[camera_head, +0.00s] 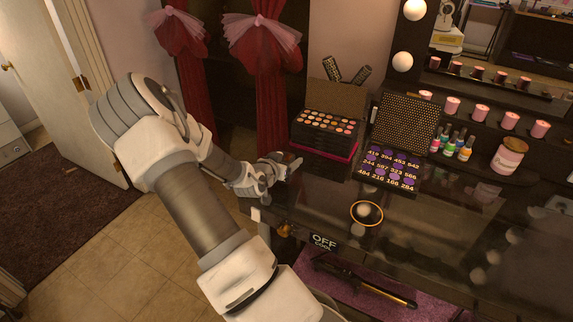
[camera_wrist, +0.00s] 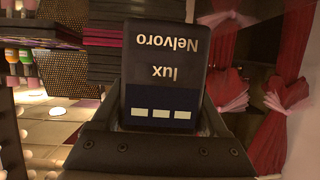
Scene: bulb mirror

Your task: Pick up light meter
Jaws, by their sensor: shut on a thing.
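The light meter (camera_wrist: 160,75) is a dark box with a blue-black display, three pale dashes and the words "Nelvoro" and "lux", upside down in the wrist view. My gripper (camera_wrist: 158,130) is shut on its lower end in that view, and the rest of the meter stands out beyond the jaws. In the head view my gripper (camera_head: 272,172) is at the left end of the dark glossy vanity table (camera_head: 330,200), left of the makeup palette. The meter (camera_head: 293,164) shows there only as a small dark shape at the fingertips. I cannot tell whether it touches the table.
An open makeup palette (camera_head: 328,122) is close right of my gripper. A studded case with numbered purple rounds (camera_head: 391,168) stands further right. A round gold-rimmed mirror (camera_head: 367,213) lies in front. Nail polish bottles (camera_head: 450,146), candles and a pink jar (camera_head: 510,156) line the back right. Red curtains (camera_head: 268,80) hang behind.

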